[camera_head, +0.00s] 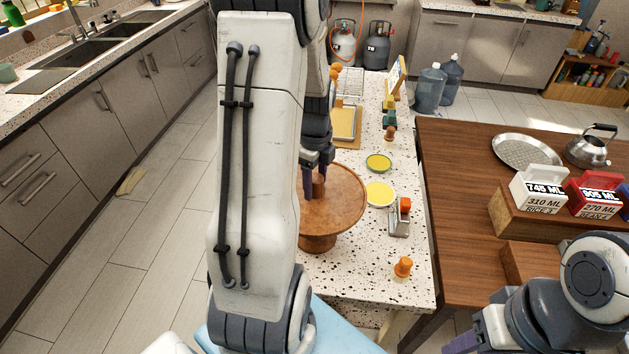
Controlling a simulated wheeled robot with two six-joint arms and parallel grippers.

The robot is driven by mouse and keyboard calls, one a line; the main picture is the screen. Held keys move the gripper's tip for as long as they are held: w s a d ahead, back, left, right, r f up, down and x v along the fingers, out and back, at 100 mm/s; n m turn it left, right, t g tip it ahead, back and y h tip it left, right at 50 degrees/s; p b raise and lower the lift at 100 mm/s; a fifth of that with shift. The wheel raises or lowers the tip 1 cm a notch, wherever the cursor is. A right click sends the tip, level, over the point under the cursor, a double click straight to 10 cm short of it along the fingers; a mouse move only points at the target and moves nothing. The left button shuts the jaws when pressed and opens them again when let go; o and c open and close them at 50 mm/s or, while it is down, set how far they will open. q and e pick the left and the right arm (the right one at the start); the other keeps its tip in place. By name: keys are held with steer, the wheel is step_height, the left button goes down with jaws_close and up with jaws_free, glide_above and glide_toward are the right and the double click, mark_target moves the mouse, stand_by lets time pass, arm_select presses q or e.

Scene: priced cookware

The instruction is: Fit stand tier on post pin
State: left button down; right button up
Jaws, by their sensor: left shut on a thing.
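A round brown wooden stand tier (347,205) is on the speckled counter, with a narrower brown pedestal (318,243) below its disc. A short brown post (318,187) rises near the disc's middle. My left gripper (318,172) points down over the disc, its dark fingers shut on this post. My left arm hides the disc's left side, and I cannot tell whether the post and disc are joined, or how the disc meets the pedestal. My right gripper (477,340) is at the bottom right, cut off by the frame edge, away from the stand; its opening is unclear.
Beside the disc are a yellow plate (380,193), a green-rimmed plate (379,163), a metal holder with an orange part (399,218) and an orange peg (403,267). A brown table (455,215) on the right bears labelled boxes, a kettle (591,147) and a metal tray (527,151).

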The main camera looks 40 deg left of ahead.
arm_select(q)
steer(key=shift+f, duration=0.15)
steer(key=shift+f+b, duration=0.6)
steer(key=shift+f, duration=0.05)
jaws_free()
steer(key=shift+r, duration=0.1)
stand_by(0.4)
steer(key=shift+r, duration=0.35)
step_height(320, 180, up, 10)
steer(key=shift+f+b, duration=0.2)
steer(key=shift+b, duration=0.6)
